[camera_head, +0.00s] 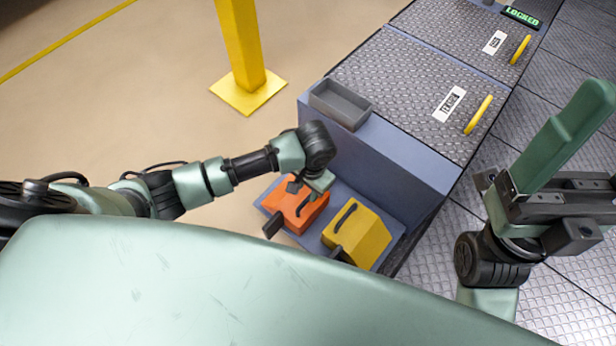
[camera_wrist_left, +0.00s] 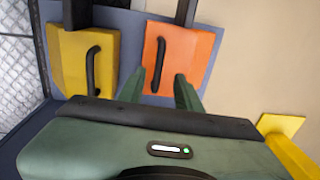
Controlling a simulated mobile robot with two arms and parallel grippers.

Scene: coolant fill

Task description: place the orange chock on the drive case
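The orange chock (camera_head: 299,208) sits on a low blue-grey shelf (camera_head: 340,266), left of a yellow chock (camera_head: 357,236). Each chock has a black handle on top. My left gripper (camera_head: 306,188) is over the orange chock and hides part of it. In the left wrist view the fingers (camera_wrist_left: 161,92) are apart, near the lower end of the orange chock's handle (camera_wrist_left: 158,66); I cannot tell whether they touch it. My right gripper (camera_head: 560,185) is raised at the right, its finger gap unclear. No readable label here names the drive case.
A blue-grey case with a tread-plate top (camera_head: 400,95) and yellow handles stands behind the shelf. An open grey tray (camera_head: 340,104) sits on its near corner. A yellow post (camera_head: 242,60) stands on the floor to the left. A green display (camera_head: 522,17) reads LOCKED.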

